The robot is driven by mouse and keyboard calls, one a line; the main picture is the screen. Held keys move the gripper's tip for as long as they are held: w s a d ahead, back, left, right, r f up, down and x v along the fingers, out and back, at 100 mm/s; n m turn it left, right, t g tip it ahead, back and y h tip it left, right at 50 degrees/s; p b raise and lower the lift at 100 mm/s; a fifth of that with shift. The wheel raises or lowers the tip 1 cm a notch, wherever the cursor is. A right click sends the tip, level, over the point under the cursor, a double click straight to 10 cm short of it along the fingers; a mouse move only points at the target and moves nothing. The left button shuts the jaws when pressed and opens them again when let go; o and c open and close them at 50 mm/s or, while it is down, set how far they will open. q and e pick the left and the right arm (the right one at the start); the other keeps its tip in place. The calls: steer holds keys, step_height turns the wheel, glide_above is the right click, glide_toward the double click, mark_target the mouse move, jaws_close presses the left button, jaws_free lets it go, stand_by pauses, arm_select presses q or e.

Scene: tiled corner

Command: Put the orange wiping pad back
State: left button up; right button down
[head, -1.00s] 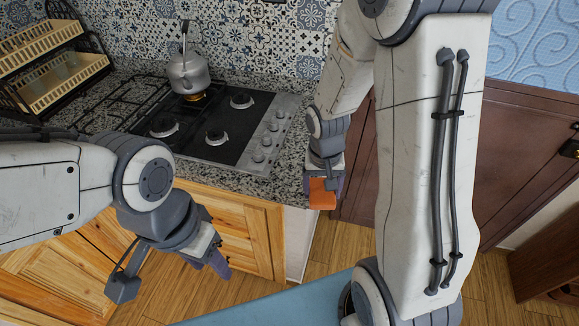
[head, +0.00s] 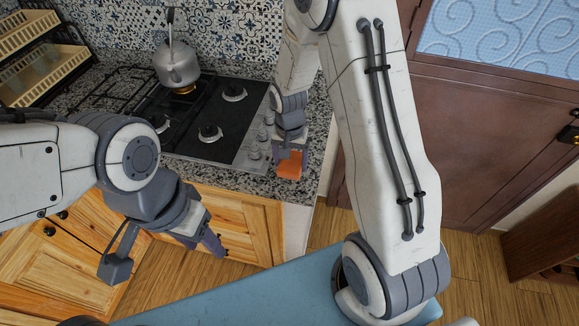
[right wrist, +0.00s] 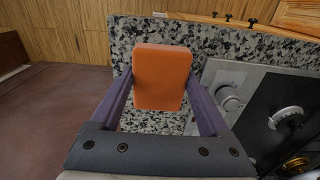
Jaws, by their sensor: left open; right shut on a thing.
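The orange wiping pad (right wrist: 162,78) is a small rounded block between the fingers of my right gripper (right wrist: 163,95) in the right wrist view. In the head view the pad (head: 289,168) shows at the tip of my right gripper (head: 289,158), over the right end of the speckled granite counter (head: 318,110). I cannot tell whether the pad touches the counter. My right gripper is shut on it. My left gripper (head: 212,244) is open and empty, low in front of the wooden cabinets.
A black gas hob (head: 215,145) with a steel kettle (head: 177,62) lies left of the pad; its knobs (right wrist: 230,100) are close to the right gripper. A two-tier rack (head: 40,65) stands at the back left. A brown door (head: 480,140) is on the right.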

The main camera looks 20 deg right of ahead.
mark_target(290, 170)
step_height(290, 170, down, 4)
steer(key=shift+w+a+r+p, duration=0.1)
steer(key=shift+r+p, duration=0.05)
steer(key=shift+p, duration=0.4)
steer(key=shift+f, duration=0.2)
steer(key=shift+f, duration=0.25)
jaws_free()
steer(key=shift+r, duration=0.1)
